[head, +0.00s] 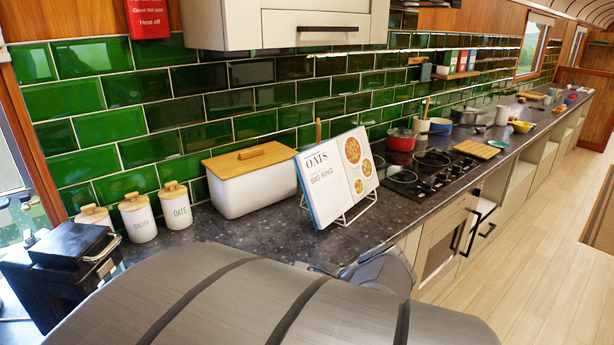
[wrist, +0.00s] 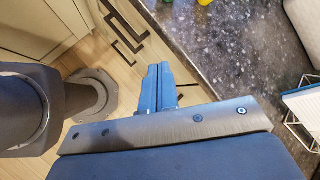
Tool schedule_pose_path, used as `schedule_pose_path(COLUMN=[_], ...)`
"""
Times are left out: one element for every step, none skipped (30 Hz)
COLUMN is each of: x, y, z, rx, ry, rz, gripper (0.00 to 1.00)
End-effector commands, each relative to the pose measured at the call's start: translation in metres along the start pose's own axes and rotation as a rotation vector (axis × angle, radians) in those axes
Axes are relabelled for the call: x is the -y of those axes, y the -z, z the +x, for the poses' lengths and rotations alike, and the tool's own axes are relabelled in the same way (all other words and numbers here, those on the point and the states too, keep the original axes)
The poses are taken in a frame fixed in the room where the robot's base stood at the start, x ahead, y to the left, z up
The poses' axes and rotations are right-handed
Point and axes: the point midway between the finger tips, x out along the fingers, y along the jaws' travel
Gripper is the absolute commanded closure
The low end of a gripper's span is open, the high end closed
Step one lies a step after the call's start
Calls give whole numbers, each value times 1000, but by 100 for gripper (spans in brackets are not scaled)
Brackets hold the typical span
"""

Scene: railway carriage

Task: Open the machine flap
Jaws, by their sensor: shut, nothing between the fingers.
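The black machine (head: 62,285) stands at the far left end of the worktop in the head view, partly cut off by my arm. Its dark flap (head: 70,243) lies flat across the top and looks closed. My gripper (wrist: 158,72) shows in the wrist view with its two blue-grey fingers together and nothing between them. It is above the front edge of the worktop, near drawer handles, apart from the machine. The machine is not in the wrist view.
White canisters (head: 140,217) stand close behind the machine. A white bread bin (head: 252,182) and a recipe book on a wire stand (head: 335,178) are to the right. The dark worktop (wrist: 235,60) is bare beside my gripper. A hob (head: 435,168) lies farther right.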

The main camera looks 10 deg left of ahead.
Motion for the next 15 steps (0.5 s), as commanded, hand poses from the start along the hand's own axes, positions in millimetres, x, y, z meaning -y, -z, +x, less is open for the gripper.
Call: schedule_pose_path(x=[8, 14, 21, 26, 31, 38, 43, 47, 53, 57, 61, 66, 68, 72, 75], y=[-18, -29, -45, -57, -68, -84, -96, -107, -122, -132, -143, -154, -163, -170, -179], z=[15, 22, 32, 39, 46, 53, 59, 64, 71, 75, 79, 84, 88, 90, 94], rx=[85, 138, 209, 263, 317, 387, 439, 489, 556, 603, 648, 703, 741, 777, 816], ry=[6, 13, 22, 28, 32, 38, 40, 43, 44, 45, 45, 46, 45, 45, 45], rz=[21, 39, 66, 88, 110, 142, 168, 194, 229, 258, 286, 322, 348, 374, 405], gripper=[100, 100, 100, 100, 100, 100, 100, 100, 100, 100, 100, 100, 100, 100, 100])
